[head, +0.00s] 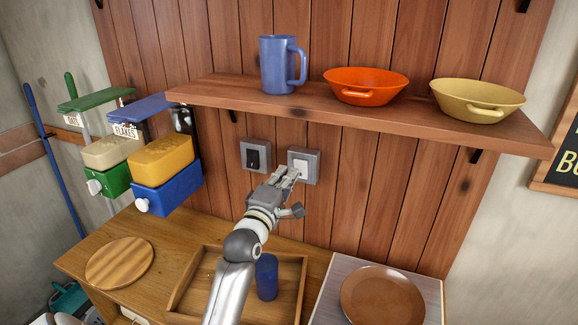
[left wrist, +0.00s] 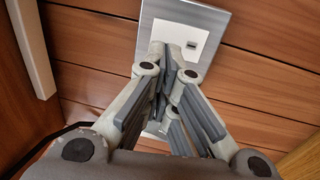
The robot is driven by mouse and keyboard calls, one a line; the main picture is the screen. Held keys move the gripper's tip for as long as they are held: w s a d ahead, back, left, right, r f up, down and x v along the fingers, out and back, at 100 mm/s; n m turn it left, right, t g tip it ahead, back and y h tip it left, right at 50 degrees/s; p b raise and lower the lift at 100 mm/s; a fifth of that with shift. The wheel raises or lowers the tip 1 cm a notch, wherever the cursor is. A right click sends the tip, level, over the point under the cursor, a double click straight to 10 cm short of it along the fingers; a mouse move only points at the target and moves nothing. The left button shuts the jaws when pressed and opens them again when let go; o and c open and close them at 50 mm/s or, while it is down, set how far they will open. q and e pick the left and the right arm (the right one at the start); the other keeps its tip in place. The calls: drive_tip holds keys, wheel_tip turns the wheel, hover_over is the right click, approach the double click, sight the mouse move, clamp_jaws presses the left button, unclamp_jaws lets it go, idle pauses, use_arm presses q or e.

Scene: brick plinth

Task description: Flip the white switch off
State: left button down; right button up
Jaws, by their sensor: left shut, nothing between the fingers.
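The white switch (head: 301,168) sits in a grey wall plate on the wooden panel, right of a black switch (head: 253,158) in a similar plate. My left gripper (head: 287,175) is shut and empty, with its fingertips at the lower left part of the white switch's plate. In the left wrist view the shut fingers (left wrist: 168,85) point at the plate and cover part of it; the white switch (left wrist: 185,38) shows beyond them. I cannot tell whether the fingertips touch the switch. My right gripper is not in view.
A shelf (head: 350,115) above holds a blue mug (head: 277,65), an orange bowl (head: 364,88) and a yellow bowl (head: 477,100). Dispensers (head: 165,180) hang at left. Below are a wooden tray (head: 212,258), a blue cup (head: 266,278) and a brown plate (head: 382,298).

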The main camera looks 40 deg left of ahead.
use_arm(q)
drive_tip(key=shift+x, duration=1.05)
drive_tip(key=shift+p, duration=0.3)
drive_tip(key=shift+w+r, duration=0.25)
drive_tip(key=shift+s+f, duration=0.1)
